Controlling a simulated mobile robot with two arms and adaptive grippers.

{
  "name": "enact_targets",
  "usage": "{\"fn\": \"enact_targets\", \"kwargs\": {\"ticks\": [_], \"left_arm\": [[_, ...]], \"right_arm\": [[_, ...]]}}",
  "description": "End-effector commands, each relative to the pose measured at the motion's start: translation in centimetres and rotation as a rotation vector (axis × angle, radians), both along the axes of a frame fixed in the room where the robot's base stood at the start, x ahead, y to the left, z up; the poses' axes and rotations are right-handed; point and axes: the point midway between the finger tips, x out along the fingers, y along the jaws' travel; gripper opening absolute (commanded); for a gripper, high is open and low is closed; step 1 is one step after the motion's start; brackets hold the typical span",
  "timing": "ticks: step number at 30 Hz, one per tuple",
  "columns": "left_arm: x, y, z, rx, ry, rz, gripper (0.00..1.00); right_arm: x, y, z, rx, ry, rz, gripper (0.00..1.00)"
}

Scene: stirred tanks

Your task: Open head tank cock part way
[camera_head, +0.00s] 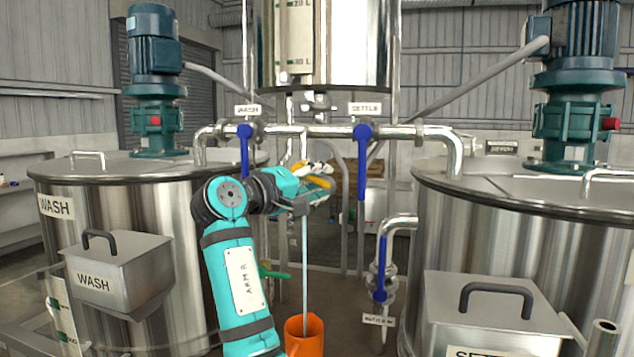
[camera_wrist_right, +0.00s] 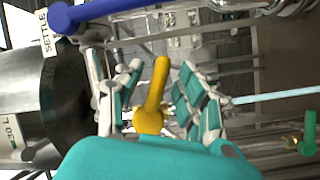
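The head tank (camera_head: 325,45) hangs at the top centre, with pipework below it. A yellow lever (camera_wrist_right: 155,90), which appears to be its cock, stands between the fingers of my right gripper (camera_wrist_right: 160,68) in the right wrist view. The fingers are apart, with a gap on the left of the lever; touching on the right side cannot be told. In the head view my right gripper (camera_head: 318,182) is below the tank and partly covers the yellow lever. A thin pale blue vertical stream or rod (camera_head: 305,260) runs down below it. My left gripper is out of view.
An orange vessel (camera_head: 304,335) is under the pale blue line. Blue levers marked WASH (camera_head: 245,155) and SETTLE (camera_head: 362,165) hang from the cross pipe. A WASH tank (camera_head: 130,205) stands left, another large tank (camera_head: 530,225) right. A green handle (camera_wrist_right: 308,130) is nearby.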

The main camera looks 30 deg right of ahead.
Motion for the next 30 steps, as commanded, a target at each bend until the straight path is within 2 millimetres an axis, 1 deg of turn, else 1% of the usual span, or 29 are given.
{"fn": "enact_targets", "kwargs": {"ticks": [5,8,11,18,21,25,30], "left_arm": [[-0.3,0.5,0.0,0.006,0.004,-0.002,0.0],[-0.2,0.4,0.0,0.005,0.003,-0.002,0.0],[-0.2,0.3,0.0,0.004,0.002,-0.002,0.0],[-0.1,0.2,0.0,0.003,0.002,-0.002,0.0],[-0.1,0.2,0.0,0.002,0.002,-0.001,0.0],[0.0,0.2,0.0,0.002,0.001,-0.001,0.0],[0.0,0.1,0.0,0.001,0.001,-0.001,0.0]], "right_arm": [[0.0,0.2,0.1,-0.001,-0.001,0.0,0.38],[-0.2,0.9,0.1,-0.002,-0.002,0.002,0.38],[-0.6,2.5,0.1,-0.002,-0.002,0.003,0.38],[-2.0,7.5,0.0,-0.002,0.001,0.004,0.38],[-2.5,9.3,0.0,0.0,0.0,0.003,0.38],[-2.9,10.8,-0.1,0.0,0.0,0.001,0.38],[-3.2,11.6,-0.1,-0.001,0.0,0.0,0.38]]}}
